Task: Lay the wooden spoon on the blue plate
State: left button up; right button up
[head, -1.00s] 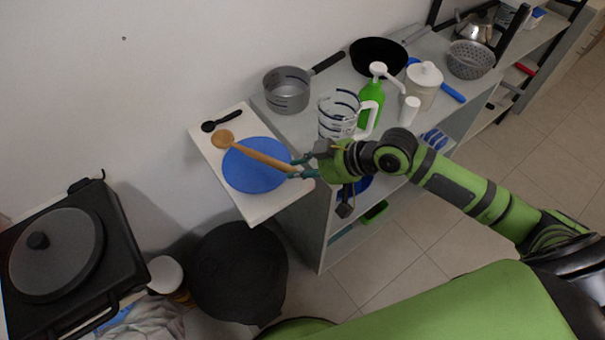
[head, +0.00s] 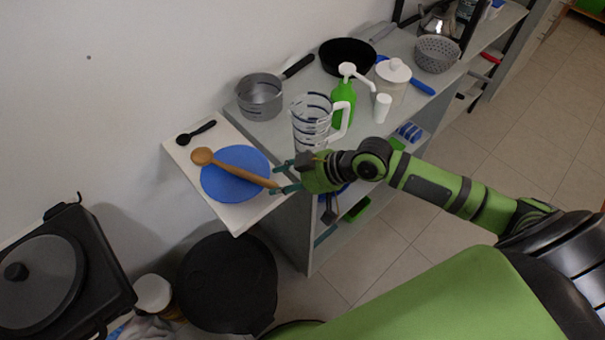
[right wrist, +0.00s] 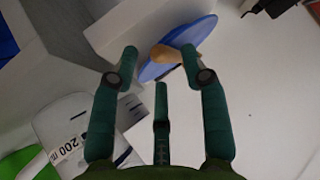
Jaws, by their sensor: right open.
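The wooden spoon (head: 238,171) lies across the blue plate (head: 230,188) in the head view. Its round head is at the plate's upper-left rim and its handle end reaches past the right rim. My right gripper (head: 277,178) is open, with its fingertips apart near the handle end. In the right wrist view, the handle end of the spoon (right wrist: 168,54) shows between the spread fingertips of the right gripper (right wrist: 160,54), with the blue plate (right wrist: 201,31) behind it. My left gripper is not in view.
The plate sits on a white board (head: 180,153) beside a small black spoon (head: 196,133). A measuring jug (head: 309,122) stands close behind my right gripper. A saucepan (head: 260,98) and green pump bottle (head: 343,104) are on the grey counter.

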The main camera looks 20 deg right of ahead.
jog(key=b+v, duration=0.1)
jog(key=v, duration=1)
